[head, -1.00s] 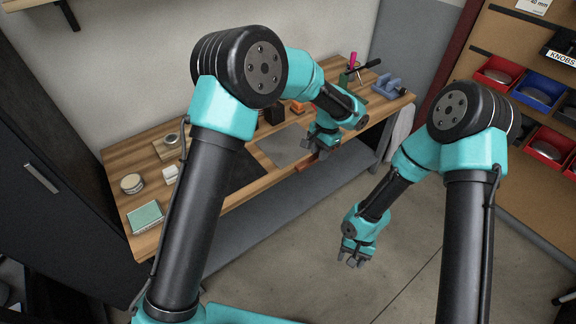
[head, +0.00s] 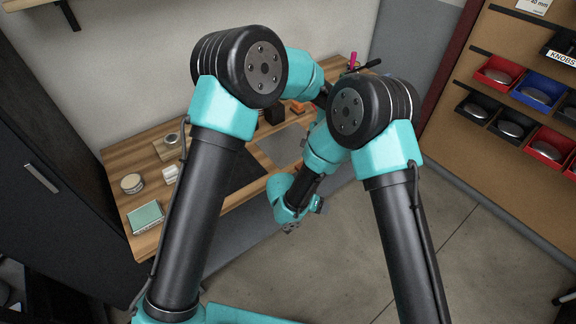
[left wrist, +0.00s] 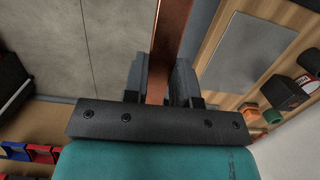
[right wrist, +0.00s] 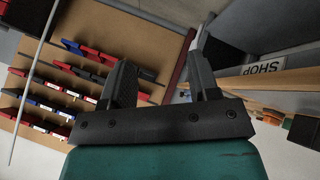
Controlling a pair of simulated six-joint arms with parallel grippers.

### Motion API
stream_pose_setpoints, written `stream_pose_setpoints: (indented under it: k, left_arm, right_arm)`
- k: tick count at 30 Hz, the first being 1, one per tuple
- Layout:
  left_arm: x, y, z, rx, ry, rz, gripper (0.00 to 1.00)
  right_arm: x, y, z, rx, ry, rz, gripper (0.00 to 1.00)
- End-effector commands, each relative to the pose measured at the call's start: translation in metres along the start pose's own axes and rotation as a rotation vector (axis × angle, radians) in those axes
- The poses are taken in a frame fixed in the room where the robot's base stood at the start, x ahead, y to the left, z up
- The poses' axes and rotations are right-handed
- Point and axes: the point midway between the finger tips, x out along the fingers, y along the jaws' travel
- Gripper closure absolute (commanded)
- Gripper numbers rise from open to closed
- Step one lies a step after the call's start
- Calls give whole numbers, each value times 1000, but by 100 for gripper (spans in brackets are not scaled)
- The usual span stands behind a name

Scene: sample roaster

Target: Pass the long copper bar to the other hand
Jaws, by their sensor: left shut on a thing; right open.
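The long copper bar (left wrist: 168,45) shows in the left wrist view as a brown strip running up out of frame. My left gripper (left wrist: 160,78) is shut on it, one dark finger on each side. In the head view my right arm hides the left gripper and the bar. My right gripper (head: 318,206) is in front of the bench's front edge in the head view, small and partly hidden by its own wrist. In the right wrist view the right gripper (right wrist: 160,75) is open, with nothing between its fingers. The bar is not recognisable in that view.
The wooden bench (head: 130,160) runs along the back wall with a grey mat (head: 283,146), a green-topped box (head: 146,216) and a round tin (head: 132,183). Red, blue and black bins (head: 538,90) hang on the right wall.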

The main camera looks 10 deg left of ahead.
Motion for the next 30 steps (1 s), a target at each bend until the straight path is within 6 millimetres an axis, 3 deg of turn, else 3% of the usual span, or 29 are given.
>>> stream_pose_setpoints:
  k: [5,7,12,15,20,30]
  left_arm:
    - [-1,0,0,0,1,-1,100]
    - [-1,0,0,0,1,-1,100]
    - [-1,0,0,0,2,-1,100]
    - [-1,0,0,0,2,-1,100]
    - [-1,0,0,0,2,-1,100]
    - [-1,0,0,0,1,-1,100]
  right_arm:
    - [-48,-32,-24,144,242,-56,45]
    - [-76,-39,-36,227,340,-86,45]
    - [-137,-29,-63,413,488,-105,45]
    - [-158,-23,-70,478,531,-107,45]
    - [-171,-19,-74,518,558,-108,45]
    - [-169,-18,-74,518,556,-106,45]
